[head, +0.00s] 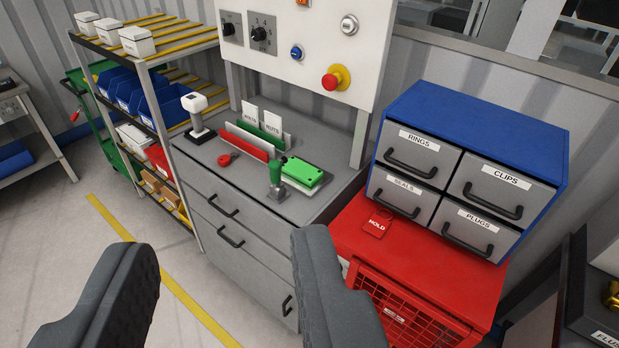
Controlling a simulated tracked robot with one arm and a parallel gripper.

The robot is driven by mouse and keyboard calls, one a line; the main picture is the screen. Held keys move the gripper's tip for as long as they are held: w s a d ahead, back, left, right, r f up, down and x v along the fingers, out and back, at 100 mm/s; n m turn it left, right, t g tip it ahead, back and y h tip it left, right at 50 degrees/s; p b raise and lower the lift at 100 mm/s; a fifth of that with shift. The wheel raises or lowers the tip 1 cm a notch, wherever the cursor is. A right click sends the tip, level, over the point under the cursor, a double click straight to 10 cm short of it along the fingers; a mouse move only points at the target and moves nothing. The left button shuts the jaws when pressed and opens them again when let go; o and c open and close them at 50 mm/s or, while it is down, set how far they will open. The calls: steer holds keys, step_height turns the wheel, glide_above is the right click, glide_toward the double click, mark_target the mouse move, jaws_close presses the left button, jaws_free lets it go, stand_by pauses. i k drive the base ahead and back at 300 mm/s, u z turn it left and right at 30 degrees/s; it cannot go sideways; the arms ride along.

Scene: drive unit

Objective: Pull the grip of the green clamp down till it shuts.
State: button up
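The green clamp (276,176) stands near the front edge of the grey cabinet top (222,172), with its green grip pointing up. A flat green block (303,173) lies just right of it on a light plate; I cannot tell whether the clamp touches the block. My gripper (218,244) is open and empty in the foreground, its two dark fingers wide apart. It is nearer to me than the clamp and apart from it. The foot of the clamp is small and hard to make out.
Red and green holders with cards (262,134) stand behind the clamp, and a red ring-like item (228,158) lies to its left. A control panel (310,50) with a red button rises behind. A blue drawer unit (470,120) on a red cabinet (420,265) stands right.

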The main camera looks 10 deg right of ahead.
mark_target(273, 165)
steer(key=z, duration=0.1)
steer(key=i, duration=1)
steer(key=k, duration=0.6)
steer(key=u, duration=0.4)
steer(key=i, duration=1.4)
steer(key=z, duration=0.65)
